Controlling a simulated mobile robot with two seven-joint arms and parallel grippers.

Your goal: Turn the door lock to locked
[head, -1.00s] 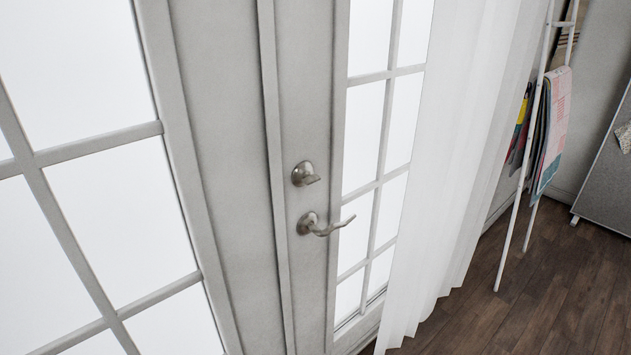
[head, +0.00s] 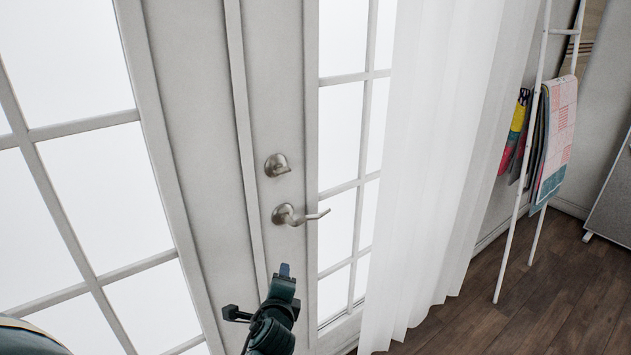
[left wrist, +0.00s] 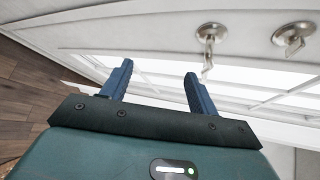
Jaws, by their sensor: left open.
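The door lock (head: 277,165) is a round metal plate with a small thumb-turn, set on the white door above the lever handle (head: 298,214). The thumb-turn lies about level, pointing right. My left gripper (head: 285,270) is below the handle in the head view, apart from both. In the left wrist view its two blue fingers (left wrist: 157,85) are spread with nothing between them. That view also shows the handle (left wrist: 210,40) beyond the fingers and the lock (left wrist: 293,38) at the upper right. My right gripper is not in view.
A white curtain (head: 430,160) hangs right of the door. A white ladder rack (head: 521,160) with folded cloths (head: 556,135) stands farther right. The wooden floor (head: 490,310) is bare in front of them. Glass panes flank the door's middle stile.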

